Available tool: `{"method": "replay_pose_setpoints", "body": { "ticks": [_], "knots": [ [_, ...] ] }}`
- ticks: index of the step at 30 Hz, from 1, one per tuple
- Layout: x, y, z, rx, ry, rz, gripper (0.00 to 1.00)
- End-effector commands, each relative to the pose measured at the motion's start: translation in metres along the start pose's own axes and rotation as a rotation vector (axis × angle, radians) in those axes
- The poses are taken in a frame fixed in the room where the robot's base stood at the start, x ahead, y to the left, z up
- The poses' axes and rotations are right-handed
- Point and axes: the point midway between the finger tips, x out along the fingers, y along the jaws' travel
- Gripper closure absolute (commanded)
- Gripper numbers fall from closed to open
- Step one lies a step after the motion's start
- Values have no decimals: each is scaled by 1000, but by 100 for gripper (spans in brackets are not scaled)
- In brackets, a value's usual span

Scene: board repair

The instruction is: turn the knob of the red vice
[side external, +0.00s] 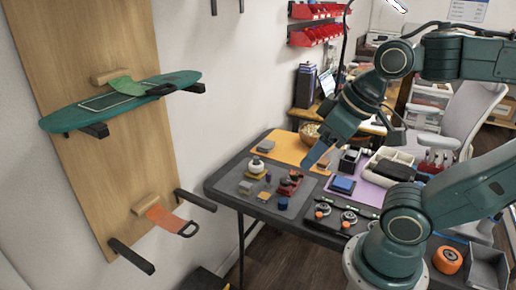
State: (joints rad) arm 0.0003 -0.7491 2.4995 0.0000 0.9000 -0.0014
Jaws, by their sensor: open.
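The small red vice (288,186) sits on the grey mat on the table, near the middle of the picture. Its knob is too small to make out. My gripper (308,166) points down and to the left, above and slightly right of the vice. It is open and looks empty. There seems to be a small gap between its tips and the vice, but this single view does not settle the depth.
Small blocks and a yellow-based part (256,167) stand left of the vice. A blue block (342,185) lies to the right on a purple mat (371,193). Wheel and truck parts (349,217) lie at the front. A wall rack holds a green board (118,100).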

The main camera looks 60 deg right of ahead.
Motion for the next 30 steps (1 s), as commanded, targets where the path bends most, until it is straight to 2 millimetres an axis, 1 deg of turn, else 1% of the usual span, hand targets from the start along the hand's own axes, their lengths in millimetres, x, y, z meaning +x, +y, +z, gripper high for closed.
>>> {"method": "replay_pose_setpoints", "body": {
  "ticks": [5, 8, 14, 21, 26, 30],
  "knots": [
    [2, 3, -6, -15, -12, 7, 39],
    [5, 7, -14, -39, -28, 16, 39],
    [16, 22, -40, -116, -80, 36, 39],
    [39, 52, -73, -230, -155, 49, 39],
    [59, 75, -91, -303, -207, 45, 39],
    [78, 99, -103, -367, -252, 35, 39]
  ]
}}
